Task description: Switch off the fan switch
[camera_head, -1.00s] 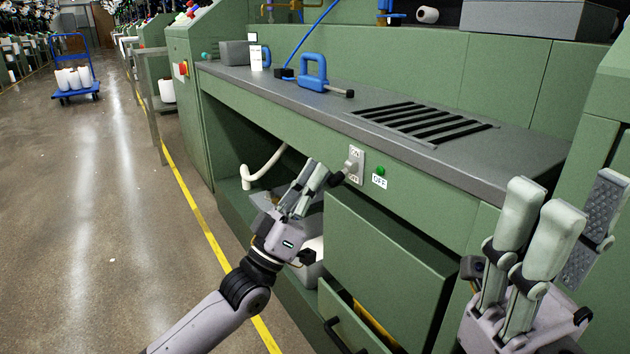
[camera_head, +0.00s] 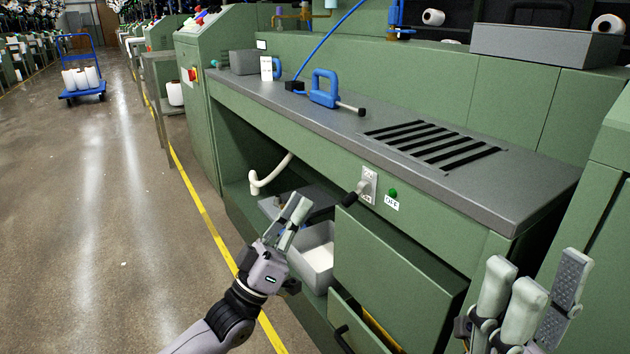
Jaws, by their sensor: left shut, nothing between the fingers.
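The fan switch (camera_head: 369,187) is a light plate on the green front panel below the worktop, with a lever (camera_head: 350,199) ending in a dark grip that points down and to the left. A label (camera_head: 391,203) reading OFF and a green indicator (camera_head: 392,192) sit just right of it. My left gripper (camera_head: 297,206) is shut and empty, below and left of the lever, apart from it. My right gripper (camera_head: 528,285) is at the lower right, its fingers spread apart with nothing visible between them, away from the switch.
A drawer front (camera_head: 390,270) stands out below the switch. A grey bin (camera_head: 316,262) and a white curved pipe (camera_head: 270,176) are in the open recess to the left. On the worktop are a blue-handled tool (camera_head: 324,90) and a slotted vent (camera_head: 430,143).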

